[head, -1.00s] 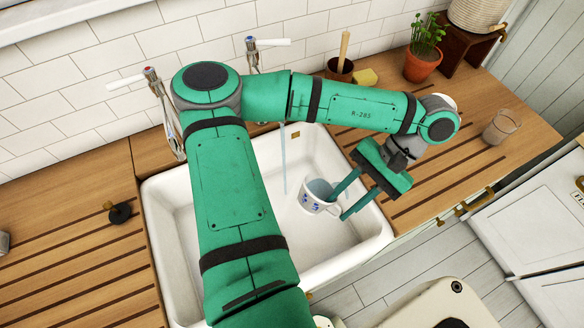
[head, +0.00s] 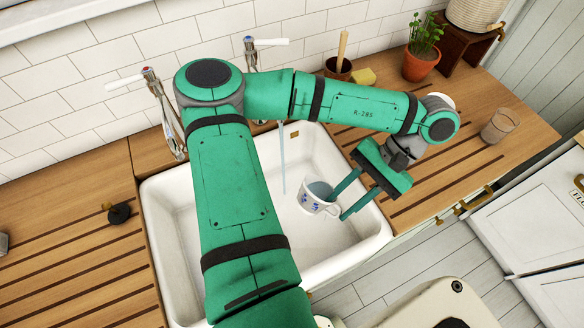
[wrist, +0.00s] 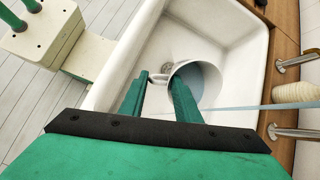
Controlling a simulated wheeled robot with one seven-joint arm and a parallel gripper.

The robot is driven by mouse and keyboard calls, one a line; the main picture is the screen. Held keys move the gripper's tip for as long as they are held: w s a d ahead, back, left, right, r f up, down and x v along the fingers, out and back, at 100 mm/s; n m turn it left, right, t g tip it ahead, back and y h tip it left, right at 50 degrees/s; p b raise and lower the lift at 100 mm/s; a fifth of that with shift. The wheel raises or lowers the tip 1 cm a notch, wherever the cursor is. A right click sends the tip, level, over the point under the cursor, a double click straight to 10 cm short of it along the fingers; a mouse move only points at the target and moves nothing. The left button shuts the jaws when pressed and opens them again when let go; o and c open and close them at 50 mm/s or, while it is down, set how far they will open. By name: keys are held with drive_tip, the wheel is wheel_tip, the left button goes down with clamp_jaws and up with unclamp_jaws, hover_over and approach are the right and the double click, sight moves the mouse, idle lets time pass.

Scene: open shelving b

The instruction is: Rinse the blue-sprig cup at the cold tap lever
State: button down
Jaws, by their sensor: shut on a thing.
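The blue-sprig cup (head: 314,203), white with blue sprigs, is held inside the white sink, tilted, with a blue-grey interior. My gripper (head: 339,203) is shut on it from the right, at its handle side; in the wrist view the handle shows between the fingers (wrist: 159,80). The cold tap (head: 251,54) has a blue mark and a white lever (head: 272,42). A thin water stream (head: 283,160) falls left of the cup in the head view. In the wrist view the stream (wrist: 260,106) runs to near the cup's rim; I cannot tell whether it enters.
The sink (head: 374,232) surrounds the cup. A red-marked tap (head: 151,75) stands left, partly behind my arm. On the right counter are a brush pot (head: 338,69), a yellow sponge (head: 364,76), a potted plant (head: 420,64) and a glass (head: 500,126). The left drainboard holds a black plug (head: 119,213).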

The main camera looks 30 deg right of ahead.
drive_tip(key=shift+w+h, duration=0.1)
drive_tip(key=shift+h, duration=3.9)
